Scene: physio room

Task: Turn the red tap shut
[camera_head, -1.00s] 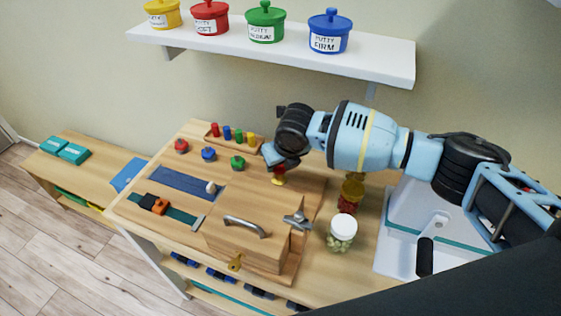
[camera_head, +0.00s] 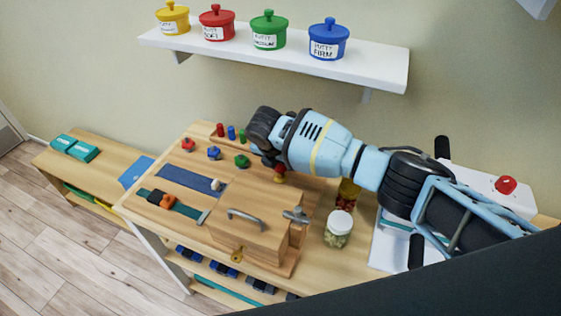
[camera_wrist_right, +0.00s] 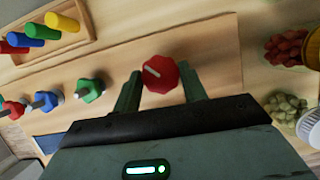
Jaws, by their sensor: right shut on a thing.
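In the head view the right gripper (camera_head: 271,163) is mostly hidden behind my dark wrist. My left gripper is in neither view.
A red knob (camera_head: 187,144) and a blue knob (camera_head: 214,153) stand further left, with a peg rack (camera_head: 220,139) behind. A wooden box with a handle (camera_head: 245,215) is in front. A white-lidded jar (camera_head: 338,229) stands to the right. A shelf (camera_head: 270,60) hangs above.

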